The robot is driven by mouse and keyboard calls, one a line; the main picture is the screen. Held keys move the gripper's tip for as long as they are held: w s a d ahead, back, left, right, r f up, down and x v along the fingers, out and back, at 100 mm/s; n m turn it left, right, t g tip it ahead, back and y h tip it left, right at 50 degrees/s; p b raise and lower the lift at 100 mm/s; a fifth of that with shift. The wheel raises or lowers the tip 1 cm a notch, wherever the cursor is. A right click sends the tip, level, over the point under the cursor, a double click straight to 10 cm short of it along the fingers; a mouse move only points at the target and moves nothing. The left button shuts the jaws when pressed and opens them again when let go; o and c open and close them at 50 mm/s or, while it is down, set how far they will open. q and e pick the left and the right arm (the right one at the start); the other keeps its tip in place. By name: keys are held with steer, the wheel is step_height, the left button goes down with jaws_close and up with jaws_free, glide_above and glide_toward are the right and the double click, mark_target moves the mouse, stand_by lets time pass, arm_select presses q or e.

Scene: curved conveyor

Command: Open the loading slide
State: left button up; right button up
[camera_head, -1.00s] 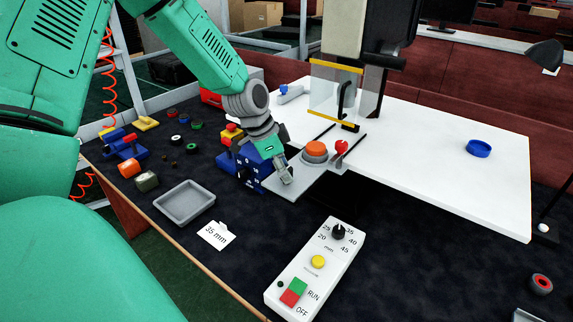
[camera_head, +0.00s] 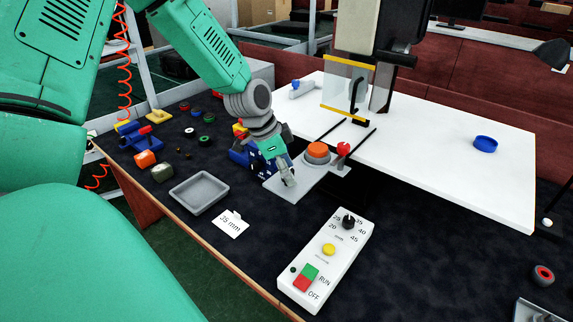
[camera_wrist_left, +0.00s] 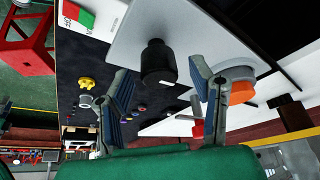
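The loading slide (camera_head: 312,183) is a flat grey plate on two dark rails (camera_head: 360,143) in front of the press. It carries a round grey part with an orange top (camera_head: 318,149), and a red ball knob (camera_head: 344,149) stands at its right edge. My left gripper (camera_head: 287,178) is over the slide's near left end. In the left wrist view the gripper (camera_wrist_left: 158,76) is open, with a black knob (camera_wrist_left: 157,60) on the grey plate (camera_wrist_left: 210,35) between its fingers. Gaps show on both sides of the knob. The head view hides that knob. My right gripper is not in view.
A clear guard with yellow edges (camera_head: 345,113) stands behind the slide. The white control box (camera_head: 325,262) lies in front, and a grey tray (camera_head: 200,193) and a "35 mm" card (camera_head: 231,223) lie left.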

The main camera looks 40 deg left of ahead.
arm_select(q)
steer(key=shift+s+d+f, duration=0.1)
steer(key=shift+s+d, duration=0.05)
steer(key=v, duration=1.2)
steer(key=shift+a+f, duration=0.1)
steer(key=shift+a, duration=0.1)
steer(key=shift+d, duration=0.2)
